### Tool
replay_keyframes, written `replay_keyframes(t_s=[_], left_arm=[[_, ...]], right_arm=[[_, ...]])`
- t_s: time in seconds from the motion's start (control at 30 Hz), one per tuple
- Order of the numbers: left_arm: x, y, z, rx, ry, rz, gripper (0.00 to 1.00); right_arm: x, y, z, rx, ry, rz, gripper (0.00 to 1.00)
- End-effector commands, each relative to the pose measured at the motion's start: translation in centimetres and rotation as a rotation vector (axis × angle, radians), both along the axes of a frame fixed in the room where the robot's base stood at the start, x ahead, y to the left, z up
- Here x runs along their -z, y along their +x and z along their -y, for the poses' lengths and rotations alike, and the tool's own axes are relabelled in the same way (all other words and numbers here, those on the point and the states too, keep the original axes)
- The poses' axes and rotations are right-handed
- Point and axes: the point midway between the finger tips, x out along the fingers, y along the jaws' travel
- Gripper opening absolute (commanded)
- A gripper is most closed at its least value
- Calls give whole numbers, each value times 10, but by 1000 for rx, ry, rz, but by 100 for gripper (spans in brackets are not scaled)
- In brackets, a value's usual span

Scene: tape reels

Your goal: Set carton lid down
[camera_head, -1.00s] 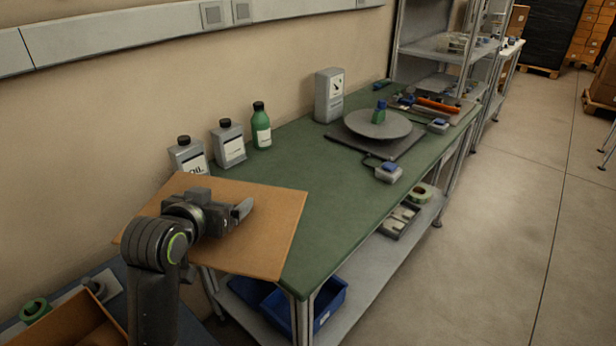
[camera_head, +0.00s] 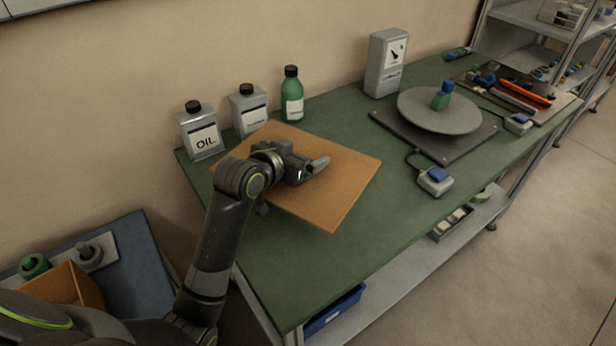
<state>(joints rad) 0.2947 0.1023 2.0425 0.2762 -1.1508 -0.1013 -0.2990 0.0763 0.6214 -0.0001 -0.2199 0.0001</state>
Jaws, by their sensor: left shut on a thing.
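The carton lid (camera_head: 338,196) is a flat brown square panel over the left part of the green-topped workbench (camera_head: 270,262). My left gripper (camera_head: 316,167) is shut on the lid and lies over its upper face, hiding part of it. I cannot tell whether the lid touches the bench top or hangs just above it. The open brown carton (camera_head: 62,284) stands at the lower left, partly hidden by my arm. My right gripper is not in view.
An oil can (camera_head: 203,140), a second grey can (camera_head: 250,116) and a green bottle (camera_head: 292,105) stand along the wall behind the lid. A round turntable (camera_head: 425,112) and a blue-buttoned switch box (camera_head: 435,181) are to the right. Bench front is clear.

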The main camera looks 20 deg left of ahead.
Motion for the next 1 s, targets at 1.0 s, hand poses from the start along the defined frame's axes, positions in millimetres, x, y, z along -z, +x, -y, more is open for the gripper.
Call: replay_keyframes(t_s=[1.0], left_arm=[[75,0,0,-1,0,2,66]], right_arm=[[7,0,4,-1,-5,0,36]])
